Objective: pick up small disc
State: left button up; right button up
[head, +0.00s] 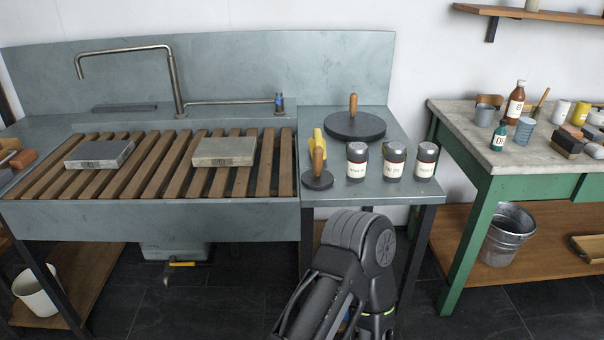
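The small disc (317,180) is dark and flat with an upright wooden handle (318,158). It lies on the grey side counter (402,193), near its left edge beside the slatted sink. A larger dark disc (352,128) with a wooden knob lies behind it to the right. Neither of my grippers is in view. Part of one of my arms shows at the bottom middle, below and in front of the counter. Nothing is seen touching the small disc.
Several labelled jars (357,162) stand in a row right of the small disc. A yellow object (319,139) stands close behind its handle. Two stone slabs (224,152) lie on the wooden slats left. A green-legged table (461,130) with bottles stands right.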

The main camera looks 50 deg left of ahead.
aim_at(317, 179)
jog(key=u, duration=1.65)
jog(key=i+l, duration=0.15)
jog(key=i, duration=0.35)
